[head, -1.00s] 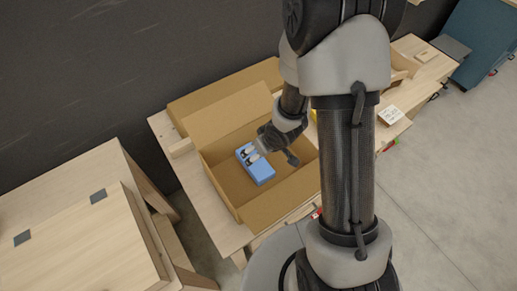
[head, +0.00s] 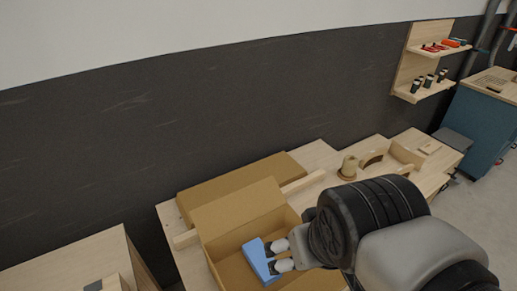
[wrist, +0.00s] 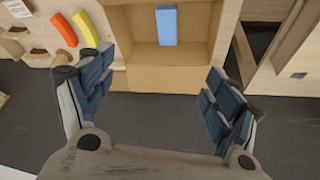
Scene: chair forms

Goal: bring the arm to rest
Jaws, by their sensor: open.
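My gripper (head: 280,256) shows in the head view over the open cardboard box. In the wrist view my gripper (wrist: 158,98) has its two fingers spread wide, with nothing between them. A blue block (head: 262,262) lies inside the cardboard box (head: 225,275); the fingers hide part of it in the head view. In the wrist view the blue block (wrist: 166,25) lies beyond the fingertips, apart from them, in the box (wrist: 125,78). My arm fills the lower right of the head view.
The box stands on a wooden bench (head: 315,157) against a dark wall. A round wooden piece (head: 348,167) stands on the bench. Orange (wrist: 64,30) and yellow (wrist: 86,28) pieces lie left of the box in the wrist view. A wall shelf (head: 412,92) holds small items.

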